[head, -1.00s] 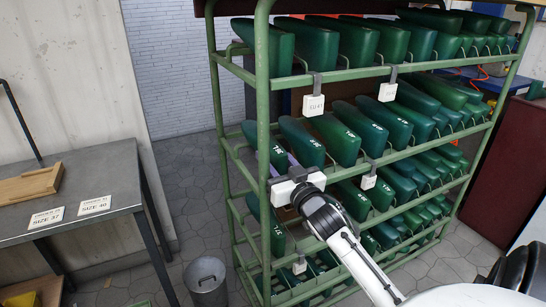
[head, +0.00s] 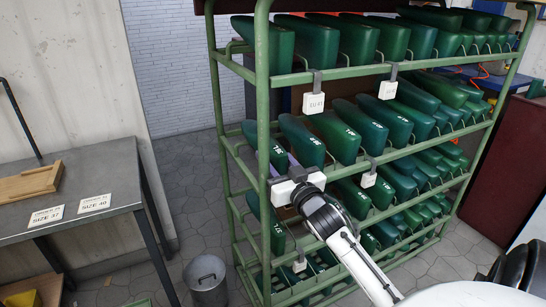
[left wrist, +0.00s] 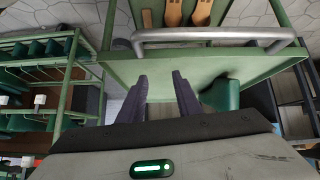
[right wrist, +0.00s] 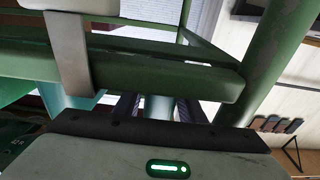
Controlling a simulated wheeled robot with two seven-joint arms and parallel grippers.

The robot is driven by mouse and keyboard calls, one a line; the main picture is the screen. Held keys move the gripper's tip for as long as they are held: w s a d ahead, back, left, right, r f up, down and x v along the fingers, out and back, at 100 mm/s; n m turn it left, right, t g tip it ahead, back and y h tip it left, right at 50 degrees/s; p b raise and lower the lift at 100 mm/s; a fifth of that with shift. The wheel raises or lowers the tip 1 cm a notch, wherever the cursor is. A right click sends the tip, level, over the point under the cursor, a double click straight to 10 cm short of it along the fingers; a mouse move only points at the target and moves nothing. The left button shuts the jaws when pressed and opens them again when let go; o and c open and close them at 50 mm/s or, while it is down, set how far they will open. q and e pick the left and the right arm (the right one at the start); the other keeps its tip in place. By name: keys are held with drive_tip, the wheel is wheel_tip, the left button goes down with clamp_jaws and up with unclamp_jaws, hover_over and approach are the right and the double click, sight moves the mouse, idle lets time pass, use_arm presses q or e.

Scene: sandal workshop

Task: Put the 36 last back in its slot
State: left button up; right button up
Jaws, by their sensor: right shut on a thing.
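The 36 last, a dark green block (head: 264,143), is at the left end of the rack's middle row, beside the front post. Its white number is too small to read. My right gripper (head: 293,166) is at the front rail of that row, shut on this last. In the right wrist view, green of the last (right wrist: 158,107) shows between the fingers, partly hidden by the rail. I cannot tell whether it is fully seated. My left gripper (left wrist: 162,92) is out of the head view; in its own view it is open and empty, facing a green surface.
The green rack (head: 262,90) holds several rows of lasts, with white tags (head: 313,104) clipped on its rails. A neighbouring last (head: 301,140) stands close on the right. A grey bin (head: 205,283) and a metal table (head: 100,175) with size cards are at left.

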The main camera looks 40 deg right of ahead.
drive_tip(key=o, duration=1.1)
drive_tip(key=shift+f, duration=0.2)
drive_tip(key=shift+s+a+f, duration=0.15)
drive_tip(key=shift+s+a, duration=0.05)
drive_tip(key=shift+s, duration=0.2)
drive_tip(key=v, duration=0.8)
drive_tip(key=shift+s+a+r+p, duration=0.1)
drive_tip(key=shift+s+r+p, duration=0.1)
drive_tip(key=shift+s+p, duration=0.1)
drive_tip(key=shift+s, duration=0.5)
